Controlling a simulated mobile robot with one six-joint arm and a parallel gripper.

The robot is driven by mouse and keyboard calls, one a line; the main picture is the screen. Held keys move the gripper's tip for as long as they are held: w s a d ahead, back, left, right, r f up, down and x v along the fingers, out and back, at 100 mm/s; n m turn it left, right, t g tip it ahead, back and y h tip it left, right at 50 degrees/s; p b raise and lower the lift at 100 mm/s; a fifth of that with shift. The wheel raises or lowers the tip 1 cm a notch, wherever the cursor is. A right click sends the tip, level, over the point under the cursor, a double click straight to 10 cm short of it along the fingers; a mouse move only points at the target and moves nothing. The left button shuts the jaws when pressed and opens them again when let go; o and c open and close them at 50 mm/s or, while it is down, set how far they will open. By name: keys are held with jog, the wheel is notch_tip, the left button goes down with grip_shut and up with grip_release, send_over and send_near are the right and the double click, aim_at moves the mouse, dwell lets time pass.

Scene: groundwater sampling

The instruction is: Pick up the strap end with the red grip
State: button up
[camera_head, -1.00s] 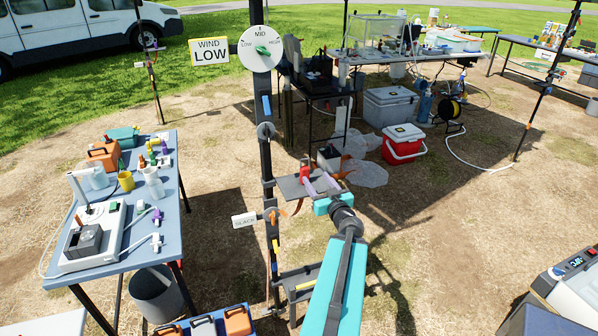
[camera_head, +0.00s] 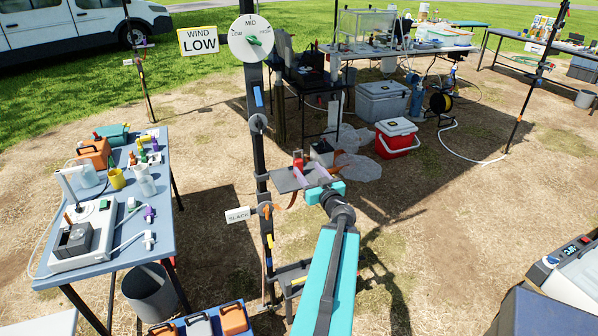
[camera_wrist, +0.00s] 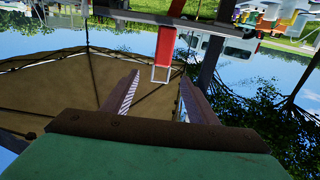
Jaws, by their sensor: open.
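The strap end's red grip (camera_head: 298,160) stands at the small grey shelf on the black post. In the wrist view the red grip (camera_wrist: 166,46) hangs from the top, with a pale loop (camera_wrist: 160,74) at its lower end. My gripper (camera_head: 309,173) is just right of and in front of the red grip in the head view. In the wrist view my gripper (camera_wrist: 156,92) is open, with its two fingers apart and nothing between them. The red grip shows beyond the fingertips, roughly in line with the gap. Contact cannot be made out.
The black post (camera_head: 253,110) carries a wind dial (camera_head: 250,37), a SLACK tag (camera_head: 237,215) and the grey shelf (camera_head: 286,181). A blue table (camera_head: 115,255) with sampling gear is at left. A red cooler (camera_head: 397,140) stands behind. Open ground lies at right.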

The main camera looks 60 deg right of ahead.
aim_at(300, 161)
jog(key=shift+b+x, duration=1.05)
jog(key=shift+b, duration=3.65)
jog(key=shift+x, duration=2.9)
jog(key=shift+w+r+p, duration=0.1)
jog(key=shift+p, duration=0.2)
jog(key=shift+p+x, duration=0.4)
jog(key=shift+x, duration=2.15)
jog(key=shift+a+r, duration=0.1)
jog(key=c, duration=1.2)
jog(key=shift+o, duration=0.2)
